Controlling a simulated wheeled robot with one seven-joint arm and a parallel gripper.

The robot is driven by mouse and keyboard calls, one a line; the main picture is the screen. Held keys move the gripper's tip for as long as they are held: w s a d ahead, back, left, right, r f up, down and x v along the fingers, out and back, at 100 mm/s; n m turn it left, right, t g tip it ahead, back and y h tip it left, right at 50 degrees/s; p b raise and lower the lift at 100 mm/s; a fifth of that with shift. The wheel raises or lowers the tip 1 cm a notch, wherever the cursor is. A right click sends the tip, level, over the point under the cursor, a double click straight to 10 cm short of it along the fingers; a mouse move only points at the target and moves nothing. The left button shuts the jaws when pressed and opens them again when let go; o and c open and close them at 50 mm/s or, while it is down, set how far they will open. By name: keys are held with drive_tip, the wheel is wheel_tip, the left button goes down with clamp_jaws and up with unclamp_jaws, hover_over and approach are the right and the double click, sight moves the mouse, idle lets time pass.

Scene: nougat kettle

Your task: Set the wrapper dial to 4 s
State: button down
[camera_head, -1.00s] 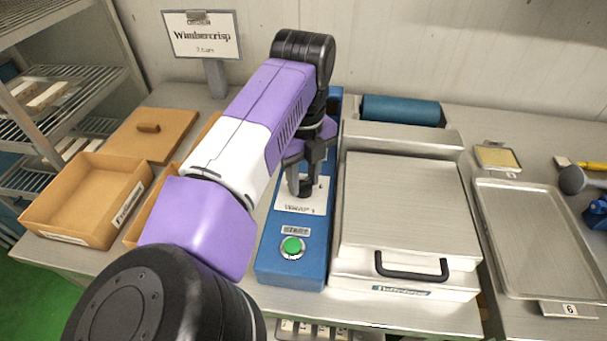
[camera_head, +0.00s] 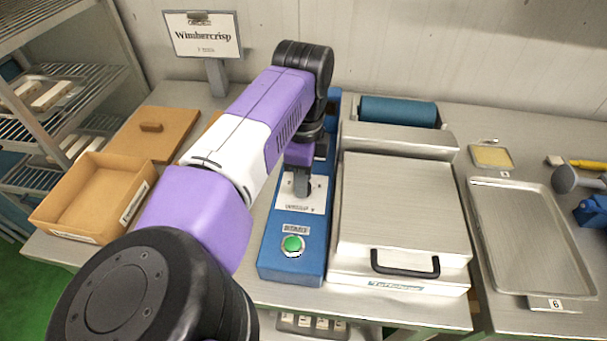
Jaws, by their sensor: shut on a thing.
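The wrapper is a long blue box (camera_head: 268,255) in the middle of the bench, with a white dial plate (camera_head: 316,196) on its top and a green start button (camera_head: 292,245) at its front end. My gripper (camera_head: 301,188) points down onto the dial plate and is shut on the dial. The dial itself is mostly hidden by my fingers and wrist, and its setting cannot be read.
A steel machine with a black handle (camera_head: 405,266) stands close on the right of the blue box. A tray (camera_head: 530,240) lies farther right. A cardboard box (camera_head: 84,200), a brown lid (camera_head: 165,150) and a sign (camera_head: 203,36) are at left.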

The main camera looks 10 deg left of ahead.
drive_tip(key=shift+a+n, duration=0.1)
drive_tip(key=shift+n, duration=0.2)
drive_tip(key=c, duration=1)
unclamp_jaws()
drive_tip(key=shift+r, duration=0.15)
wheel_tip(320, 180, up, 8)
drive_tip(key=p, duration=0.5)
drive_tip(key=shift+f+p, duration=0.2)
drive_tip(key=shift+p, duration=0.1)
